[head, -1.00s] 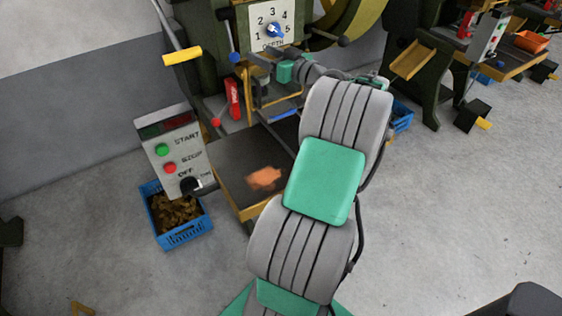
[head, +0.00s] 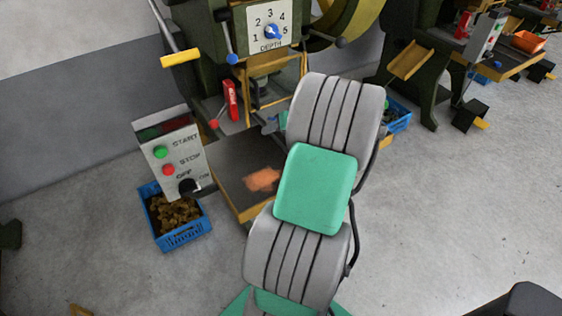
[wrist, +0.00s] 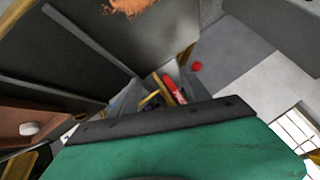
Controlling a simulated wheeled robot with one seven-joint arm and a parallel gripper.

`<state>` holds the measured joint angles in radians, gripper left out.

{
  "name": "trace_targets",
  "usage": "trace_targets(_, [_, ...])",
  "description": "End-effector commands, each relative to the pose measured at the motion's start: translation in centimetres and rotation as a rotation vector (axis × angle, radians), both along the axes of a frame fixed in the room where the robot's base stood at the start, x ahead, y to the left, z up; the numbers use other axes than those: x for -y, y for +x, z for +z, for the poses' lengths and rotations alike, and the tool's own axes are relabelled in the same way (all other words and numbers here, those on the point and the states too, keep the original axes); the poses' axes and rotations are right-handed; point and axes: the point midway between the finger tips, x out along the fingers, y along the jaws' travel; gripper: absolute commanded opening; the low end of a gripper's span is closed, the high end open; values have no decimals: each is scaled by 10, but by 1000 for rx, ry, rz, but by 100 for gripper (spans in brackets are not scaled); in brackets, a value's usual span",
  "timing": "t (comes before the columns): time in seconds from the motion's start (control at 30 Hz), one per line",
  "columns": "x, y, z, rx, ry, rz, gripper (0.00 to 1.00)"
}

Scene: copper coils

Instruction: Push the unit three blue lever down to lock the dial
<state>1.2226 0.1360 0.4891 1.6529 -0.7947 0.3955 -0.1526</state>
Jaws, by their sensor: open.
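The blue lever is a dark rod ending in a blue ball (head: 232,59), left of the dial on the green press in the head view. It hangs down, nearly vertical. The white depth dial (head: 272,22), numbered 1 to 5, has a blue pointer knob at its centre. My gripper (head: 271,123) is mostly hidden behind my arm, low over the press table and well below the lever, apart from it. In the wrist view its green body and dark edge fill the bottom. It is open, with nothing seen in it; the fingertips are not clear. No unit number is readable.
A control box (head: 172,152) with green and red buttons stands left of the press table (head: 228,165). A red handle (head: 231,99) and a yellow-gripped lever (head: 181,58) stick out nearby. A blue crate (head: 182,238) sits on the floor. Open floor lies to the right.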

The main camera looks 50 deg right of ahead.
Motion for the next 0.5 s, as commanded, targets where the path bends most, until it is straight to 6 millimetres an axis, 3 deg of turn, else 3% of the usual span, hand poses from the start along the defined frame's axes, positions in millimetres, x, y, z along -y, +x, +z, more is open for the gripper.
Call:
trace_targets(0.3, [-41,-43,-37,-245,102,-59,55])
trace_targets(0.5, [-58,-62,-47,-337,140,-85,55])
